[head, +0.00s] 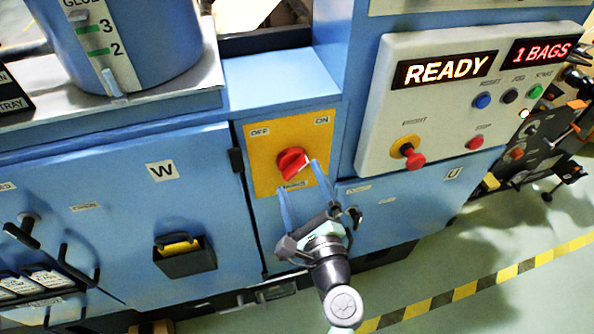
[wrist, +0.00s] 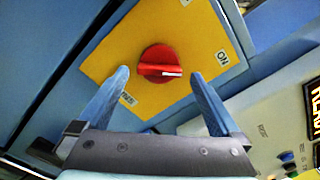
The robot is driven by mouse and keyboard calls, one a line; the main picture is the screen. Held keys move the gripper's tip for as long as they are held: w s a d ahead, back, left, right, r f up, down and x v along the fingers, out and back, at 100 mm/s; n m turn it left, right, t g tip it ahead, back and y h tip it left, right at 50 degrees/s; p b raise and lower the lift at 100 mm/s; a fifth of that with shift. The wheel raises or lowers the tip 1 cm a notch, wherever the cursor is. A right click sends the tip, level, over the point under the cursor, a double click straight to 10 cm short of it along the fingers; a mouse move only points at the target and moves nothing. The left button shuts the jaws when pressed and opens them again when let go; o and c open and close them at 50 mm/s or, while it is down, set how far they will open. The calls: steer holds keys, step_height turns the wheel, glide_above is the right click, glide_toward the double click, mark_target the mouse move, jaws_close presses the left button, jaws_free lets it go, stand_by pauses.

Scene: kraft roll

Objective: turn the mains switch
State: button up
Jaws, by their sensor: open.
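The mains switch is a red rotary knob (head: 292,162) on a yellow plate (head: 262,142) with OFF at the upper left and ON at the upper right. In the wrist view the knob (wrist: 158,64) has a raised bar with a white mark at its right end, roughly on the side of the ON label (wrist: 222,58). My gripper (head: 298,178) is open and empty in front of the plate, below the knob in the head view. In the wrist view its blue fingers (wrist: 159,74) frame the knob left and right. I cannot tell how far the tips are from it.
Right of the plate is a pale control panel (head: 375,125) with READY and 1 BAGS displays, buttons and a red-yellow knob (head: 409,153). A blue glue tank (head: 140,40) stands at the upper left.

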mark_target(294, 165)
steer(key=shift+x, duration=1.35)
steer(key=c, duration=1.2)
